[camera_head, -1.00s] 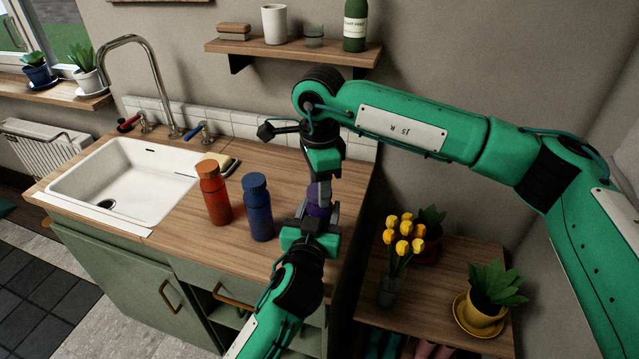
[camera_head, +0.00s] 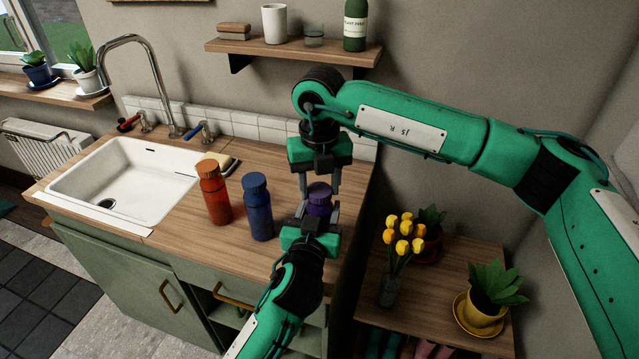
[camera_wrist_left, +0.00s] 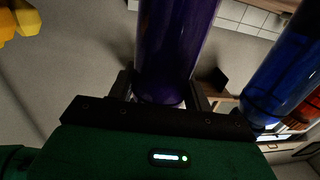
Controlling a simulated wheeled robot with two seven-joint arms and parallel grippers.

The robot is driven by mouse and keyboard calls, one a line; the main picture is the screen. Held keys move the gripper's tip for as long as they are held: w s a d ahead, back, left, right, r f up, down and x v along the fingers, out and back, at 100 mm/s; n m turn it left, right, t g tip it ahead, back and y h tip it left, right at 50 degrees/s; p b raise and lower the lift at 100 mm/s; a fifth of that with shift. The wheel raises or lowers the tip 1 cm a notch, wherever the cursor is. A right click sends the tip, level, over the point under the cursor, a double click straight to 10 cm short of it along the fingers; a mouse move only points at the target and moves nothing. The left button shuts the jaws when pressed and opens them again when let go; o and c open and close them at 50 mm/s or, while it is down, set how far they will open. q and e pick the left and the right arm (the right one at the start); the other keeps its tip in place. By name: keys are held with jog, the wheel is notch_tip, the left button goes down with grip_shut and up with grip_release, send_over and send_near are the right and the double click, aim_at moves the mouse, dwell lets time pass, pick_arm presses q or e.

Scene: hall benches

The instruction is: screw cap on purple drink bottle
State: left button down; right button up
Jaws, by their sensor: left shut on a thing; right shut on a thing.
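The purple bottle (camera_head: 318,209) stands upright near the counter's right end; its body fills the top middle of the left wrist view (camera_wrist_left: 176,45). My left gripper (camera_head: 317,215) is shut on the bottle's body from the front. The dark purple cap (camera_head: 319,190) sits at the top of the bottle. My right gripper (camera_head: 319,184) points down from above, its fingers on either side of the cap and shut on it. Whether the cap is fully seated cannot be told.
A blue bottle (camera_head: 257,210) and an orange bottle (camera_head: 214,195) stand just left of the purple one. The white sink (camera_head: 125,180) is further left. A wall shelf (camera_head: 290,52) hangs behind my right arm. Yellow tulips (camera_head: 403,235) stand on a lower table at right.

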jog(key=m, duration=0.2)
jog(key=shift+m, duration=0.4)
jog(key=o, duration=1.1)
jog(key=shift+o, duration=0.2)
notch_tip(320, 180, up, 12)
pick_arm(q)
jog(key=c, duration=0.5)
grip_release()
